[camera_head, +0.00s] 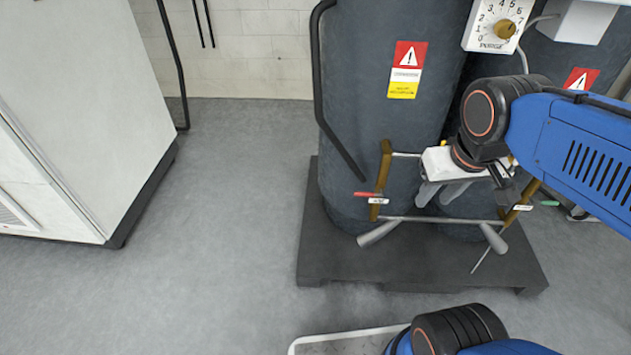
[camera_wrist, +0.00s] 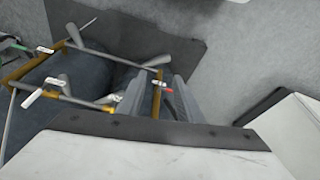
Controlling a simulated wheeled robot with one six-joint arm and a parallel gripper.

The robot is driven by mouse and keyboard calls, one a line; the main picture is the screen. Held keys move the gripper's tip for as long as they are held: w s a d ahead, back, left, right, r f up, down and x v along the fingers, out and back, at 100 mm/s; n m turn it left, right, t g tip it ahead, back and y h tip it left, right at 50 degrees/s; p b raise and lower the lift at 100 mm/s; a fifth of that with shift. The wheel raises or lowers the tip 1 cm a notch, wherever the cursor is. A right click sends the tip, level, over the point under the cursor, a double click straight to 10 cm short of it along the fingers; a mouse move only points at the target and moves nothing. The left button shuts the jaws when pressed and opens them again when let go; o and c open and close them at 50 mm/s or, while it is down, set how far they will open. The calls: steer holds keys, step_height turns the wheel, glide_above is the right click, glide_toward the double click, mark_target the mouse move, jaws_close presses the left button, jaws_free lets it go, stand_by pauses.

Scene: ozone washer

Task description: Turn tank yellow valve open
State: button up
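My gripper (camera_head: 434,203) hangs in front of the dark tank (camera_head: 385,110), its two grey fingers apart with nothing held. In the wrist view my gripper (camera_wrist: 160,80) also shows spread fingers, with brass pipe beyond the gap. A red-handled valve (camera_head: 368,195) sits on the left brass pipe (camera_head: 383,170), left of my gripper; the red handle also shows in the wrist view (camera_wrist: 168,90). A small yellowish piece (camera_wrist: 117,98) by a white tag may be the yellow valve, but it is too small to be sure.
A green handle (camera_head: 549,203) is at the right brass pipe. A grey crossbar (camera_head: 440,219) with flared pipe ends runs low in front of the tanks, above a dark pallet (camera_head: 330,260). A white cabinet (camera_head: 80,120) stands left. Floor between is clear.

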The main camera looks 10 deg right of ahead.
steer(key=shift+w+a+f+g+h, duration=1.6)
steer(key=shift+w+a+g, duration=0.2)
steer(key=shift+w, duration=2.3)
steer(key=shift+w+a+f+g+h, duration=1.45)
steer(key=shift+w+a+g+h, duration=0.35)
steer(key=shift+w, duration=2.3)
steer(key=w+a+f+h, duration=0.8)
steer(key=w+a+f, duration=0.1)
steer(key=a+f, duration=0.4)
steer(key=shift+a+f, duration=0.3)
steer(key=shift+a, duration=0.3)
steer(key=shift+w, duration=0.1)
